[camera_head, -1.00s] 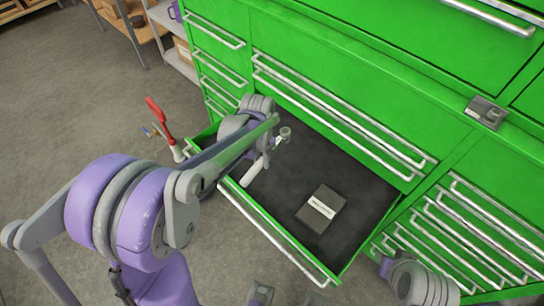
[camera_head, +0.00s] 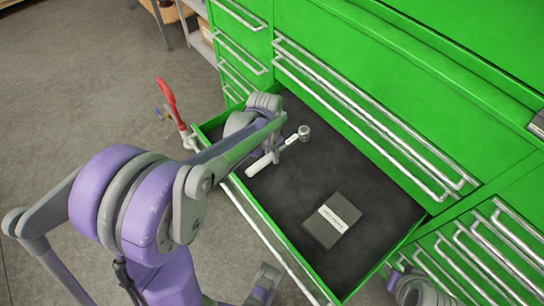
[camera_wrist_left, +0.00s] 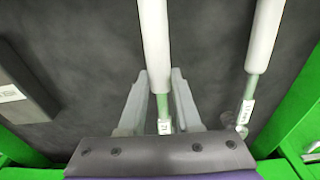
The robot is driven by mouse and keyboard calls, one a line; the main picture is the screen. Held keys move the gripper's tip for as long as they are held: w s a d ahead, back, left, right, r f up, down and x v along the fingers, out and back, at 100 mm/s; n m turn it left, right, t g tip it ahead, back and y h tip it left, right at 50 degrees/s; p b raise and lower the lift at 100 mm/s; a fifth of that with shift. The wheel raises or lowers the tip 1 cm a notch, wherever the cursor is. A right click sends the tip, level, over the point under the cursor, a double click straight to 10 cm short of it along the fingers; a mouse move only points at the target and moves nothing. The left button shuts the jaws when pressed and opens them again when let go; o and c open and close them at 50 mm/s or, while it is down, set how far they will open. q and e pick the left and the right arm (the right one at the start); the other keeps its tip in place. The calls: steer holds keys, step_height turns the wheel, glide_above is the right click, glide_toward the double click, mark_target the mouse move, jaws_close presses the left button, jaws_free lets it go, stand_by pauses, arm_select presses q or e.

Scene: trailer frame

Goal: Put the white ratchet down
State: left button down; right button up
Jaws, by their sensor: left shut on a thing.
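My left gripper (camera_wrist_left: 160,105) is shut on the white ratchet (camera_wrist_left: 155,45). Its fingers sit on either side of the ratchet's grey neck, and the white handle points away from the palm. In the head view the ratchet (camera_head: 262,164) is inside the open drawer, near its left end, with its round metal head to the upper right. My arm partly hides the fingers there. I cannot tell whether the ratchet touches the drawer floor (camera_head: 375,205). A second, similar white-handled tool (camera_wrist_left: 263,40) lies to the right in the wrist view. My right gripper is not clearly seen.
A dark box with a white label (camera_head: 332,221) lies in the drawer, to the right of the ratchet. A red-handled tool (camera_head: 167,102) stands just outside the drawer's left end. The green cabinet (camera_head: 350,50) rises behind. Drawer floor between box and back is bare.

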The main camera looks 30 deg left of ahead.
arm_select(q)
steer(key=shift+f, duration=0.95)
steer(key=c, duration=1.1)
jaws_free()
steer(key=shift+f, duration=0.2)
steer(key=o, duration=0.5)
steer(key=shift+r, duration=0.1)
